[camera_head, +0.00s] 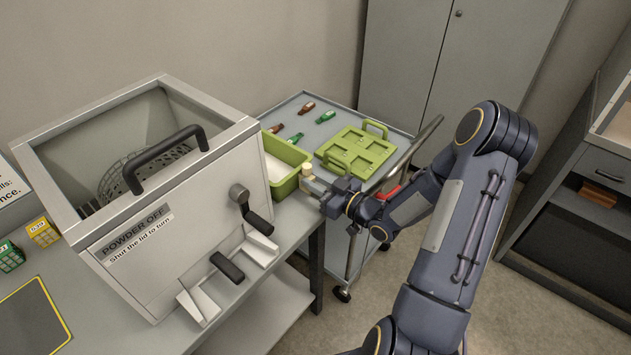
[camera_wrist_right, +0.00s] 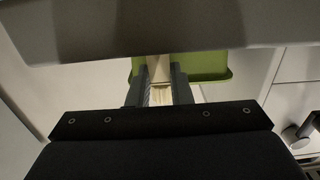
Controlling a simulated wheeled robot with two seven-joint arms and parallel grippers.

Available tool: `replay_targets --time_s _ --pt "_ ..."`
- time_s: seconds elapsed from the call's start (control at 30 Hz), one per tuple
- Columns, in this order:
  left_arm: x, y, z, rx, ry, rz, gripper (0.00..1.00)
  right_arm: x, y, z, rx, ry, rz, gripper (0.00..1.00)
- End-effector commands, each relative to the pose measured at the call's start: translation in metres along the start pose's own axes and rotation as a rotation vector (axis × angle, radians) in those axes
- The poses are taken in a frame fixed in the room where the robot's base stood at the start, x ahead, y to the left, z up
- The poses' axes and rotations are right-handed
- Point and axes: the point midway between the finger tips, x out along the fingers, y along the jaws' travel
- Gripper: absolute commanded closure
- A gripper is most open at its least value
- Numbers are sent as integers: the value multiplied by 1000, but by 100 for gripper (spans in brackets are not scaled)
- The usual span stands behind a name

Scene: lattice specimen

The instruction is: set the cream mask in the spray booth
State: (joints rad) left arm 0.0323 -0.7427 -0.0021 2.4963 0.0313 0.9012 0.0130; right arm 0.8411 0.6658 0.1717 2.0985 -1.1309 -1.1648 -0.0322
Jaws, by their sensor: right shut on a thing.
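The spray booth (camera_head: 165,240) is a large grey box at the left of the head view. Its top is open and a dark perforated basket shows inside. Its front reads "POWDER OFF". My right gripper (camera_head: 316,184) is shut on a small cream piece, which I take for the cream mask (camera_head: 306,171). It holds the piece beside the right end of the green bin. In the right wrist view the cream piece (camera_wrist_right: 158,68) stands between the fingers (camera_wrist_right: 160,90), partly hidden, with green behind it. My left gripper is not in view.
The green bin (camera_head: 274,147) with a pale inside stands between the booth and a grey cart (camera_head: 300,103). The cart carries a green tray (camera_head: 356,148) and several small red and green bottles. Small yellow and green boxes lie left of the booth. Black handles stick out from the booth's front.

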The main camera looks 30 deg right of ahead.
Motion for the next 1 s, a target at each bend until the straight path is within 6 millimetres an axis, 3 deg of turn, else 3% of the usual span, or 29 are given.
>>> replay_targets --time_s 0.03,0.07,0.23,0.6,1.0 --pt "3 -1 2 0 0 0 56 0 0 3 0 0 0 100" --pt "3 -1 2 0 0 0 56 0 0 3 0 0 0 80" --pt "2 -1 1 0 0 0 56 0 0 2 0 -1 0 60" --pt "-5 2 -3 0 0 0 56 0 0 -6 0 0 0 60" --pt "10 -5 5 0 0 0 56 -82 2 0 -2 -2 6 60"
